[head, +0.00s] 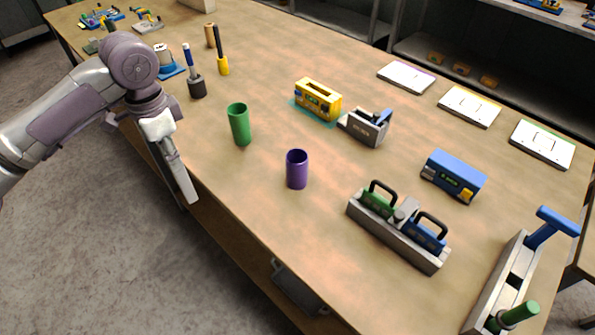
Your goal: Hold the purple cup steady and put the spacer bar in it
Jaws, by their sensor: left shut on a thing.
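The purple cup (297,170) stands upright near the middle of the table, close to its front edge, with its open top showing. My left gripper (168,143) is at the table's front edge, left of the purple cup and apart from it. It is shut on a long pale grey bar, which looks like the spacer bar (180,174). The bar hangs steeply down, tilted, with its lower end towards the lower right. The exact grip of the fingers is hard to make out. My right gripper is not in view, and nothing holds the cup.
A green cup (240,128) stands between my left gripper and the purple cup. A grey holder (420,259) with green and blue handled parts lies right of the purple cup. A yellow box (318,99) and a blue box (454,174) stand farther back. The table immediately around the purple cup is clear.

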